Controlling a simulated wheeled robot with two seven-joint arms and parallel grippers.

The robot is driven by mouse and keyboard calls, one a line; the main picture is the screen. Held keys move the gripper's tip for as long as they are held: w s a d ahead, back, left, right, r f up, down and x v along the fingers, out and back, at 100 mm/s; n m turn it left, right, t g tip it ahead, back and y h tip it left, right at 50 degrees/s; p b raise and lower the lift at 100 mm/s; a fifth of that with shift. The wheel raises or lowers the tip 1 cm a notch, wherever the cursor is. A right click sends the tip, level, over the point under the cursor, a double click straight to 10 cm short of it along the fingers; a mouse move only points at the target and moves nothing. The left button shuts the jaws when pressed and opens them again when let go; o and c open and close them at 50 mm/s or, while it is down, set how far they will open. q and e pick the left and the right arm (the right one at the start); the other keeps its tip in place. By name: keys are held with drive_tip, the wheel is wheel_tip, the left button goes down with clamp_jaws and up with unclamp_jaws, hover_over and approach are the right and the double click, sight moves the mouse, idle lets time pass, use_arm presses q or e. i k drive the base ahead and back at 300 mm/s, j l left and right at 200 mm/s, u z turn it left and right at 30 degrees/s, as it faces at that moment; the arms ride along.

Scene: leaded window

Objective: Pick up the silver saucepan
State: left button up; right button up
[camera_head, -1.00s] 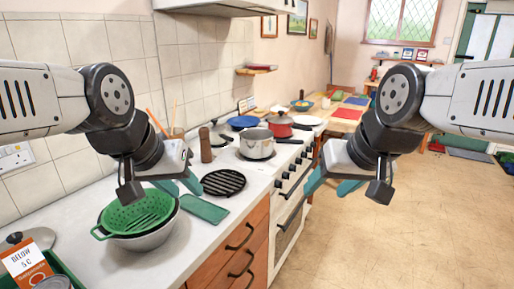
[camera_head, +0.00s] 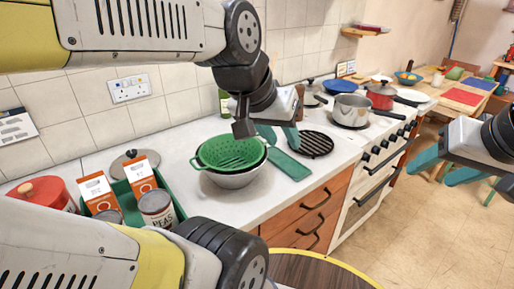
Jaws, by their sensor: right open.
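The silver saucepan (camera_head: 351,108) stands upright on the stove top at the right of the counter. Its dark handle (camera_head: 390,115) points right, toward the stove front. My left gripper (camera_head: 279,137) is open and empty. In the picture it is left of the saucepan, between the green colander and the black round grate. My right gripper (camera_head: 444,168) is open and empty. It shows at the right edge, right of the saucepan and in front of the stove, over the floor side. Neither gripper touches the saucepan.
A red pot (camera_head: 381,97) stands just behind the saucepan. A green colander (camera_head: 231,153) sits in a metal bowl. A black round grate (camera_head: 310,144) and a green board (camera_head: 287,165) lie nearer. A green tray (camera_head: 177,206) holds cartons and cans.

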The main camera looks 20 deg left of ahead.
sight(351, 110)
drive_tip(key=i+l+u, duration=0.25)
drive_tip(key=i+l, duration=0.25)
drive_tip(key=i+l+u, duration=0.25)
drive_tip(key=i+l, duration=0.15)
drive_tip(key=l, duration=0.15)
